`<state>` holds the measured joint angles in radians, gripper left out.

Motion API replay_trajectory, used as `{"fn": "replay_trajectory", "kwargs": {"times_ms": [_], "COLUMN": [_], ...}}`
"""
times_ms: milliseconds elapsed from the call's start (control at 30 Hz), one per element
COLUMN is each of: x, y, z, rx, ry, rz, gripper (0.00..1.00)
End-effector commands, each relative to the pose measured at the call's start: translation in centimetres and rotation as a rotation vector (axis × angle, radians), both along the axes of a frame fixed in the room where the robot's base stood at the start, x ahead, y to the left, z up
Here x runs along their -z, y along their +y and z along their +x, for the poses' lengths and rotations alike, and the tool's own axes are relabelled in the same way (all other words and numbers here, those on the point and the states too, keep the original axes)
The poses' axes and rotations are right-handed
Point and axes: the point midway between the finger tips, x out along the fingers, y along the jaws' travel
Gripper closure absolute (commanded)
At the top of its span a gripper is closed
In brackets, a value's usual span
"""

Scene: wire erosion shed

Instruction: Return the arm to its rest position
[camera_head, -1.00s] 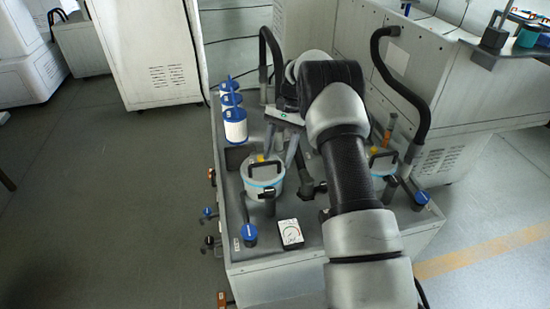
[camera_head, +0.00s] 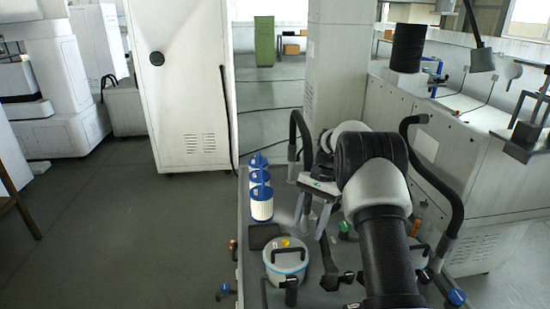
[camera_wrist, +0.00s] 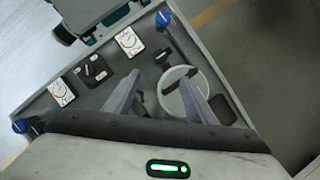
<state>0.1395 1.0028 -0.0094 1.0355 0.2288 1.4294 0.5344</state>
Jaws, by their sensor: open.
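My arm reaches forward over the grey cart top (camera_head: 262,215) in the head view. My gripper (camera_head: 311,222) points down above the cart, its two fingers apart with nothing between them. In the wrist view my gripper (camera_wrist: 160,80) shows both fingers spread, above the cart top. A lidded pot (camera_head: 285,262) with a dark handle stands on the cart, left of and nearer than the gripper in the head view. The pot (camera_wrist: 172,100) also shows in the wrist view, partly behind the right finger.
Several blue-and-white filter cartridges (camera_head: 261,203) stand at the cart's left edge. White gauges (camera_wrist: 130,42) and a black switch (camera_wrist: 95,70) lie on the cart. White cabinets stand behind; open floor (camera_head: 130,220) lies left.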

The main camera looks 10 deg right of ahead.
Motion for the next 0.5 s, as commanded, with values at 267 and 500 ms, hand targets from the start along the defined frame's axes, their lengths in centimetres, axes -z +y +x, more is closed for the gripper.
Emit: {"fn": "replay_trajectory", "kwargs": {"times_ms": [267, 500], "x": [-12.7, -23.4], "y": [0.9, 2.0], "z": [-2.9, -10.1], "rx": [-0.122, -0.279], "ry": [-0.177, -0.375], "rz": [-0.044, -0.108], "gripper": [0.49, 0.49]}}
